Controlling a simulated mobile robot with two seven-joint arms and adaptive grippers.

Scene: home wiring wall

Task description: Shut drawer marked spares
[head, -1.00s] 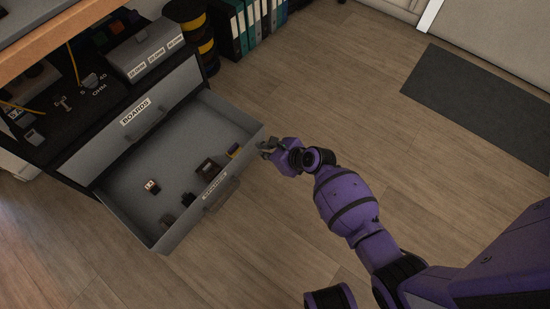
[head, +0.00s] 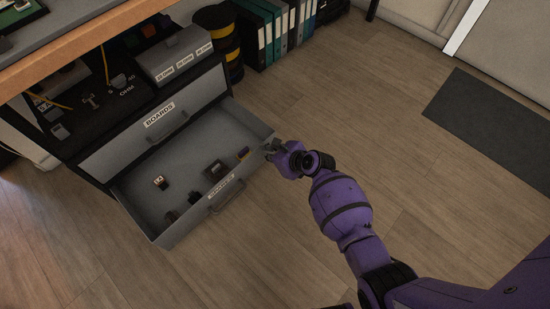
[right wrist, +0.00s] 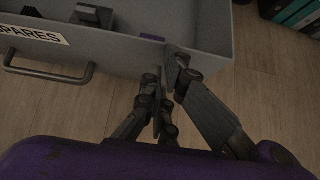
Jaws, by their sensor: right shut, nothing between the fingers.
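The drawer marked SPARES (head: 233,124) is the lower drawer of a dark cabinet, and it stands pulled out in the head view. Its front panel carries a white label and a bar handle (head: 227,196). The right wrist view shows the label (right wrist: 32,33) and the handle (right wrist: 50,74). My right gripper (head: 268,149) is shut and empty at the right end of the drawer's front panel, away from the handle. In the right wrist view its fingers (right wrist: 168,76) overlap the panel's edge; contact is unclear. My left gripper is out of view.
Small parts, including a black box (head: 215,170), lie inside the drawer. The drawer marked BOARDS (head: 120,146) above it is shut. Yellow-black spools (head: 220,40) and binders (head: 270,35) stand behind. The floor (head: 330,110) around the drawer front is clear.

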